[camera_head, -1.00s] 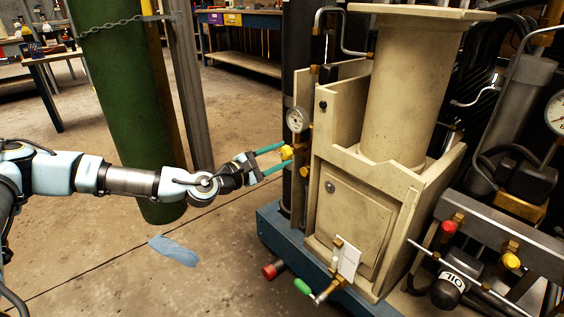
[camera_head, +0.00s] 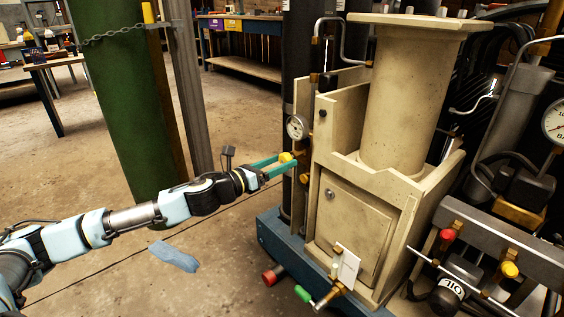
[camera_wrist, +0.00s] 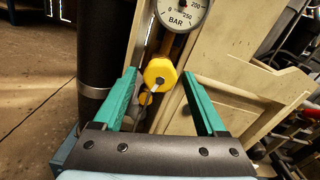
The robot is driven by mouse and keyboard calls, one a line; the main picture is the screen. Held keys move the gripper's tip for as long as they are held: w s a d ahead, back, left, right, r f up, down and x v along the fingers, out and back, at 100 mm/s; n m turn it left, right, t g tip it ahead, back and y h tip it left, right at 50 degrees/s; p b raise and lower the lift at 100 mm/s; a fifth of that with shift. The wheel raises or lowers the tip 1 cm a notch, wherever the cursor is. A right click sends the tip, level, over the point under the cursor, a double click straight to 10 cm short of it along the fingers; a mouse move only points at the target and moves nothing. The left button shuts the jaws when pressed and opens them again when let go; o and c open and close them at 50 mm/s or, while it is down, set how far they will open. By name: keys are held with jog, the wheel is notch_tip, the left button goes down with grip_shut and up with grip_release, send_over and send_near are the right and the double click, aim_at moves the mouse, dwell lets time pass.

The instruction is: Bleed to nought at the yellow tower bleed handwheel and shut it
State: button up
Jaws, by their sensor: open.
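The yellow tower bleed handwheel (camera_head: 286,157) sits on the left side of the cream tower housing (camera_head: 340,240), below a round gauge (camera_head: 297,127). In the wrist view the yellow handwheel (camera_wrist: 160,73) is a faceted knob with a dark centre. My gripper (camera_head: 279,166) is open, its two green fingers reaching the handwheel. In the wrist view my gripper (camera_wrist: 158,78) has one finger on each side of the handwheel, with gaps visible. The BAR gauge (camera_wrist: 183,12) is cut off at the top; its needle reading is not clear.
A green-handled valve (camera_head: 303,293) and a red knob (camera_head: 270,276) project low at the front. Red (camera_head: 447,235) and yellow (camera_head: 509,269) knobs stand at the right. A blue rag (camera_head: 174,255) lies on open floor.

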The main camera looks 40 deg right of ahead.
jog(key=a, duration=0.3)
jog(key=shift+w+a, duration=0.15)
jog(key=shift+a, duration=0.15)
jog(key=shift+a+f+b, duration=0.3)
jog(key=shift+a+b, duration=0.1)
jog(key=shift+b, duration=0.45)
jog(key=b, duration=0.2)
jog(key=a+b, duration=0.1)
jog(key=b, duration=0.2)
jog(key=shift+a+r, duration=0.2)
jog(key=shift+a, duration=0.1)
jog(key=shift+r, duration=0.1)
